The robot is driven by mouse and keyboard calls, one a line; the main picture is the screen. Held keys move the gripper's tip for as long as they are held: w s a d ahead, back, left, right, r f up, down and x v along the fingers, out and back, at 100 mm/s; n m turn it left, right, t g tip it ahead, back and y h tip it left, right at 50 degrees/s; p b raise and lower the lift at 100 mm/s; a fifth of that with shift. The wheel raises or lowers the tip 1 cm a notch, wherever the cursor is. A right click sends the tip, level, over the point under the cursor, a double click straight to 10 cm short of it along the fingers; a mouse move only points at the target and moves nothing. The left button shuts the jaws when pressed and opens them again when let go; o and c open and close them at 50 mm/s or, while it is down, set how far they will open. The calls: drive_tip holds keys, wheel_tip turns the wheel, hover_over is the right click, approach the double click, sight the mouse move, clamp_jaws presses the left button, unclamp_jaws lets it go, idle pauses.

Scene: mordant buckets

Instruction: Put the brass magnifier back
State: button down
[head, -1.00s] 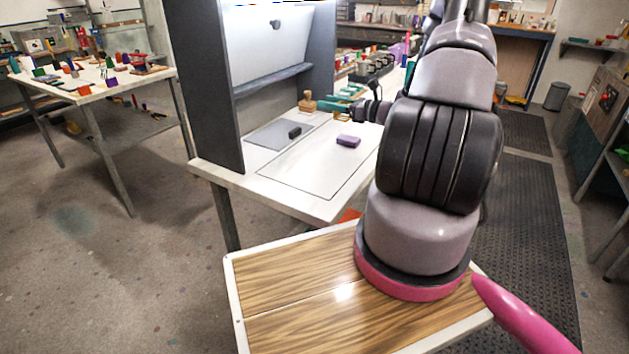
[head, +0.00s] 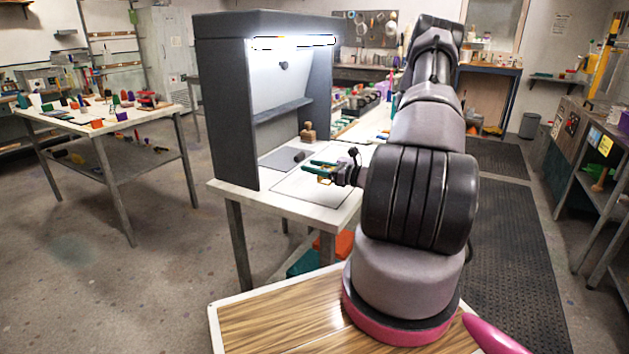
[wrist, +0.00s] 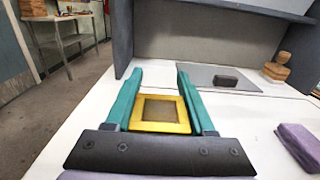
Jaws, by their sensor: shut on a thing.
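The brass magnifier, a small square yellow frame (wrist: 160,127) with a dull see-through middle, sits between the two teal fingers of my gripper (wrist: 160,95) in the wrist view. The fingers are shut on its sides. In the head view my gripper (head: 320,168) holds the yellow frame (head: 324,180) over the white worktop, in front of a grey mat (head: 272,160). The mat also shows ahead of the fingers in the wrist view (wrist: 195,82), with a dark block (wrist: 227,80) on it. I cannot tell the exact height above the worktop.
A wooden stamp-like piece (wrist: 277,68) stands right of the mat. A purple block (wrist: 298,145) lies to the right of my gripper. A grey lit booth (head: 225,120) with a side wall and shelf encloses the mat. The worktop (wrist: 85,120) left of the fingers is bare.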

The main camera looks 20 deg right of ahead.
sight(321, 179)
drive_tip(key=shift+f, duration=2)
drive_tip(key=shift+f, duration=0.15)
drive_tip(key=shift+c, duration=1.2)
unclamp_jaws()
